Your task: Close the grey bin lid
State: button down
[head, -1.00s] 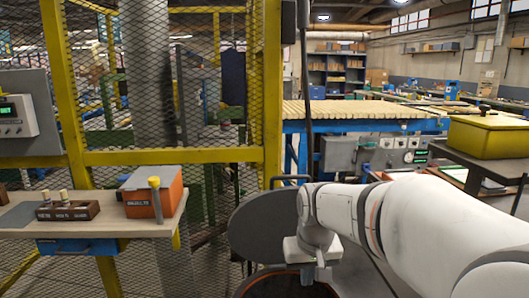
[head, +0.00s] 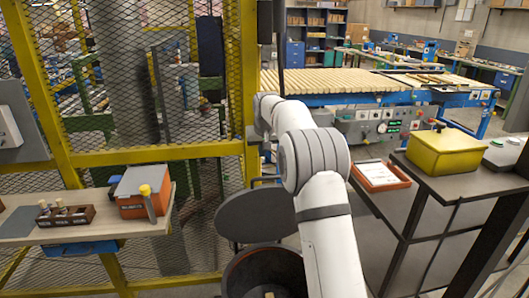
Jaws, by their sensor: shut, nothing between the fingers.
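The grey bin lid (head: 255,217) is a dark round disc, raised open behind the bin and tilted back. A thin handle bar shows at its far edge. The bin (head: 235,282) stands in front of it at the bottom of the head view. Its round mouth is uncovered and shows a dark reddish-brown inside, with a small pale piece low in it. The bin's lower part is cut off by the frame. My white arm passes right of the bin and lid, covering part of their right edges, and its far end is beyond the lid. My gripper's fingers are hidden behind the arm.
A yellow mesh fence stands behind the lid. A bench (head: 107,229) with an orange box (head: 131,204) is at left. At right, a dark table (head: 470,184) holds a yellow bin (head: 445,152), with an orange tray (head: 380,176) nearby. A roller conveyor (head: 340,86) runs behind.

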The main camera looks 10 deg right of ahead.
jog(key=p, duration=0.2)
send_over(263, 186)
jog(key=w, duration=0.4)
notch_tip(263, 186, down, 7)
jog(key=s, duration=0.3)
jog(key=shift+s+f, duration=0.2)
jog(key=shift+s+f+p, duration=0.15)
jog(key=shift+s+p, duration=0.2)
